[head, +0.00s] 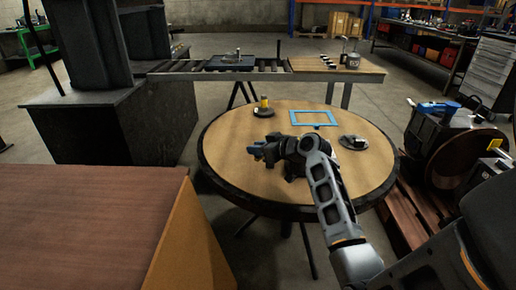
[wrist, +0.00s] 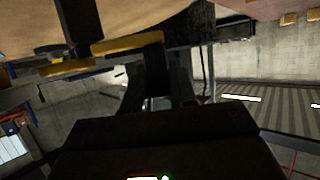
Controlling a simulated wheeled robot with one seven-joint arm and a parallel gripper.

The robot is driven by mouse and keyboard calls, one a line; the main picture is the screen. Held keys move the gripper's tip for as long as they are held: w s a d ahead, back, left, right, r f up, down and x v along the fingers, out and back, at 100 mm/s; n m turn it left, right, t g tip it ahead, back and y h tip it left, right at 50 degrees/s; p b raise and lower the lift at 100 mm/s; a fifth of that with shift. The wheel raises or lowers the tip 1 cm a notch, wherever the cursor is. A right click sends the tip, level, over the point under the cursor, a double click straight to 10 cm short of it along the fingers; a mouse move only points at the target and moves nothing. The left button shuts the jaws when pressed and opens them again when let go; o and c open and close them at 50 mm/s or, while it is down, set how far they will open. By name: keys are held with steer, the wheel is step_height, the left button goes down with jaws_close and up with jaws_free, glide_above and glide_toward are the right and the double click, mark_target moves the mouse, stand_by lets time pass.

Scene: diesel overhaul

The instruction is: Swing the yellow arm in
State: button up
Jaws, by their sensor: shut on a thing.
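The round table (head: 228,169) also holds a blue rectangular frame (head: 313,125) and a dark dish with grey parts (head: 353,142). A brown-topped bench (head: 75,215) is at the near left. A roller conveyor (head: 200,76) runs behind. An engine-like unit (head: 450,135) stands at the right.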

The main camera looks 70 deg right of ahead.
jaws_close()
steer(key=shift+w+r+m+g+h+p, duration=0.25)
steer(key=shift+w+m+h+p, duration=0.3)
steer(key=shift+p, duration=0.4)
steer(key=shift+w+d+f+m+g+h, duration=0.1)
steer(key=shift+w+d+m+g+h, duration=0.45)
steer(key=shift+m+g+h, duration=0.85)
steer(key=shift+w+d+f+m+g+h, duration=0.1)
steer(key=shift+w+d+m+g+h, duration=0.45)
steer(key=shift+m+g+h, duration=0.8)
steer(key=shift+w+d+f+m+g+h, duration=0.1)
steer(key=shift+w+d+m+g+h, duration=0.3)
steer(key=shift+d+m+g+h, duration=0.9)
steer(key=shift+a+r+m+t+y+b, duration=0.1)
steer(key=shift+a+m+t+y+b, duration=0.25)
steer(key=shift+a, duration=0.2)
